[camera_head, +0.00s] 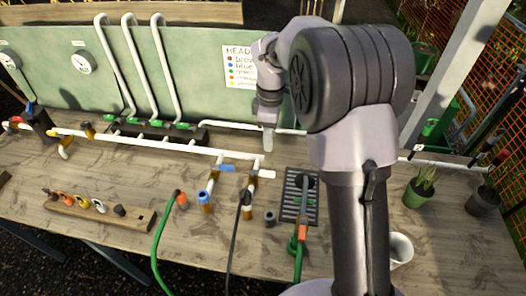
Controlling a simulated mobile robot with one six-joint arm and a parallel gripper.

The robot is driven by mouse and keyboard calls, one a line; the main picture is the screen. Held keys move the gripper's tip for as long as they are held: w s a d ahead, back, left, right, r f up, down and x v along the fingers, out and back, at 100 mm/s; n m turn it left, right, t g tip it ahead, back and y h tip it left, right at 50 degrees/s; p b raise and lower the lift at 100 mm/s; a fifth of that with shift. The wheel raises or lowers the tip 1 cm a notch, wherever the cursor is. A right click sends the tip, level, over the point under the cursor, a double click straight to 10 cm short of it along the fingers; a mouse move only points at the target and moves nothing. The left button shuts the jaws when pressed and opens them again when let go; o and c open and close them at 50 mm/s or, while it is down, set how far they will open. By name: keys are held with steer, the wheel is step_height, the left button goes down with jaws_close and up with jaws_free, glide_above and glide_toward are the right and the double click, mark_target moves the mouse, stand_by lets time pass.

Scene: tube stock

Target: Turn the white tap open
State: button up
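The white tap is a brass-coloured valve hanging off the front of the long white pipe, with a short white lever (267,174) that points right, across the valve's outlet. My gripper (267,142) points down just above and behind the white lever, apart from it as far as I can see. Its fingers are small and seen edge-on, so whether they are open or shut is unclear. Nothing shows in it. A similar tap with a blue lever (228,168) sits just to the left on the same pipe.
The white pipe (150,143) runs along the bench, with black and yellow taps at left. Green-levered valves (181,125) stand behind. Hoses, a dark drain grate (290,212) and a wooden rack (90,211) lie in front. My arm hides part of the right side.

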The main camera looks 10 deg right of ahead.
mark_target(269, 172)
step_height(269, 172, down, 15)
steer(key=b, duration=0.4)
steer(key=shift+f, duration=0.1)
steer(key=shift+s, duration=0.1)
steer(key=shift+c, duration=0.5)
jaws_close()
stand_by(0.3)
